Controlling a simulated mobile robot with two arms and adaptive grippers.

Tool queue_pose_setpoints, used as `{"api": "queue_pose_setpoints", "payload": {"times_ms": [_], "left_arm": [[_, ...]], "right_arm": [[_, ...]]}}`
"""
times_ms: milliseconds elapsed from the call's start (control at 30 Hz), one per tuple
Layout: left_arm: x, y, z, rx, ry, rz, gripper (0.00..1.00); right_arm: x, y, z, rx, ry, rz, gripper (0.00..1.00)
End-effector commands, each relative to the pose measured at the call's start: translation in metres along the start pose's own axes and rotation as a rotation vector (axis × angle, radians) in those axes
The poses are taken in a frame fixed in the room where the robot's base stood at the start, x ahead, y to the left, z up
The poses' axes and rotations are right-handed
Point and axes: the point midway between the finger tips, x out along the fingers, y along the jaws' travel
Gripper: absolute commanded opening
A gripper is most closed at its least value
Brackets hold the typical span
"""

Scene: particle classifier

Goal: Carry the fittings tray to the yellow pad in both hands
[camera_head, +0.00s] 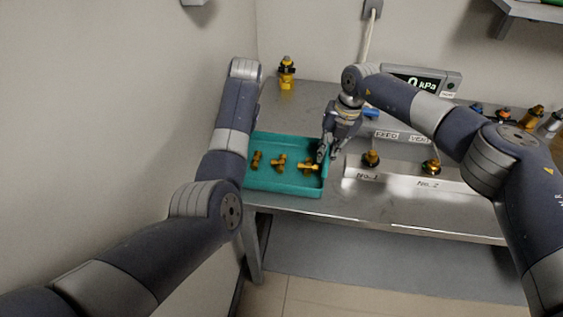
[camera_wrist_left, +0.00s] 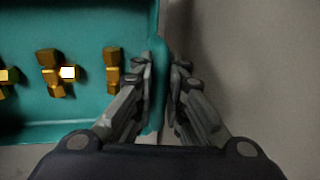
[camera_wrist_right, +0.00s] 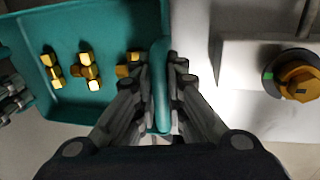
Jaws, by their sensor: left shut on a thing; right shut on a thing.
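The teal fittings tray (camera_head: 285,190) is at the left end of the metal table, with several brass fittings (camera_head: 278,162) lying in it. My right gripper (camera_head: 322,155) is shut on the tray's right wall; the right wrist view shows its fingers (camera_wrist_right: 160,72) on both sides of that wall. My left gripper is hidden behind my left arm in the head view. The left wrist view shows its fingers (camera_wrist_left: 161,75) shut on the opposite wall. The tray looks level; I cannot tell whether it touches the table. No yellow pad is visible.
A white holder (camera_head: 400,178) with two fittings stands just right of the tray. A pressure display (camera_head: 425,80) is at the back, and a yellow-and-black fitting (camera_head: 287,74) stands at the back left. The wall is close on the left. Several fittings stand at the far right.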

Motion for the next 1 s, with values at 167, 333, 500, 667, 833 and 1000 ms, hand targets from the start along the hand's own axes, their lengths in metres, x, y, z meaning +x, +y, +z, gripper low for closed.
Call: {"api": "queue_pose_setpoints", "payload": {"times_ms": [167,333,500,667,833,1000], "left_arm": [[-0.002,-0.001,-0.001,0.001,0.002,-0.002,0.00],[-0.005,-0.001,0.000,0.001,0.001,-0.001,0.00],[-0.014,-0.003,0.000,0.002,0.001,-0.001,0.00],[-0.027,-0.005,0.000,0.002,0.000,-0.001,0.00],[-0.042,-0.008,0.000,0.002,-0.001,-0.001,0.00],[-0.050,-0.010,0.000,0.002,-0.001,-0.001,0.00]], "right_arm": [[-0.003,0.001,0.002,0.002,-0.005,0.003,0.00],[-0.006,0.001,0.002,0.003,-0.006,0.003,0.00],[-0.015,0.003,0.002,0.003,-0.006,0.003,0.00],[-0.028,0.005,0.002,0.004,-0.006,0.002,0.00],[-0.043,0.008,0.002,0.004,-0.007,0.002,0.00],[-0.051,0.009,0.002,0.004,-0.007,0.002,0.00]]}}
